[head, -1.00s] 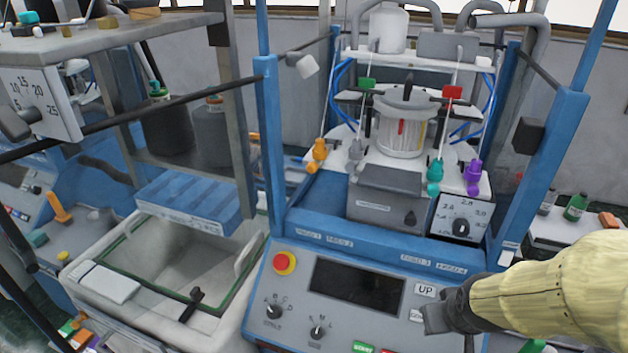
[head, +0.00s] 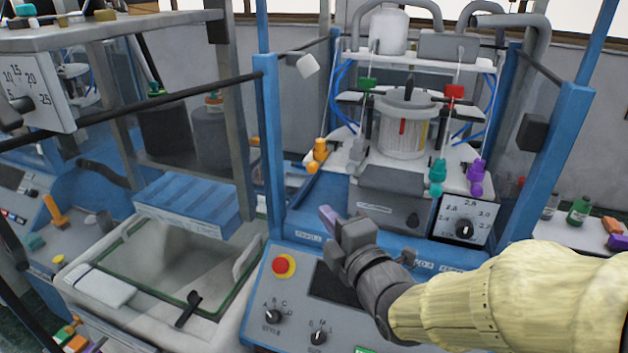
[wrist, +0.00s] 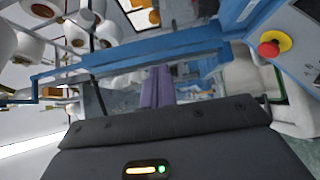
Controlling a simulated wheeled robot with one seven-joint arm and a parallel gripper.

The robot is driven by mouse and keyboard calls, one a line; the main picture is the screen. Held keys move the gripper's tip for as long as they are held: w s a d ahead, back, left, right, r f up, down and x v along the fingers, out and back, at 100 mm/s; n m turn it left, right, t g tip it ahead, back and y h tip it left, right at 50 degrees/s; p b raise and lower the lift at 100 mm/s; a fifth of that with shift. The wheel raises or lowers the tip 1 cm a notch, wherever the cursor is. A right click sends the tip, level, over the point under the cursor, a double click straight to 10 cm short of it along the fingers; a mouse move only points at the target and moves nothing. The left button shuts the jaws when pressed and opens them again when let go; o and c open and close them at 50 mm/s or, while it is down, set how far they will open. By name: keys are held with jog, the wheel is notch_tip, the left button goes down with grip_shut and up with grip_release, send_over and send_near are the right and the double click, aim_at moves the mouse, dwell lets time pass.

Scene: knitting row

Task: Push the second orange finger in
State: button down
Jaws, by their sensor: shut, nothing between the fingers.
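An orange finger (head: 317,153) sticks out at the left front of the knitting machine's round white plate in the head view. Its parts overlap, so I cannot tell whether there is a second orange one or how far in it sits. The tips also show in the wrist view (wrist: 158,88).
The blue front beam and the left blue post (head: 268,140) frame the machine. The control panel has a red button (head: 284,265) below my gripper. A dial (head: 464,229) sits at right.

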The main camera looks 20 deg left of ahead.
aim_at(320, 156)
jog(key=shift+w+a+r+p, duration=0.1)
jog(key=shift+p, duration=0.35)
jog(key=w+d+p+x, duration=0.2)
jog(key=p+x, duration=0.9)
jog(key=x, duration=0.1)
jog(key=shift+w, duration=0.15)
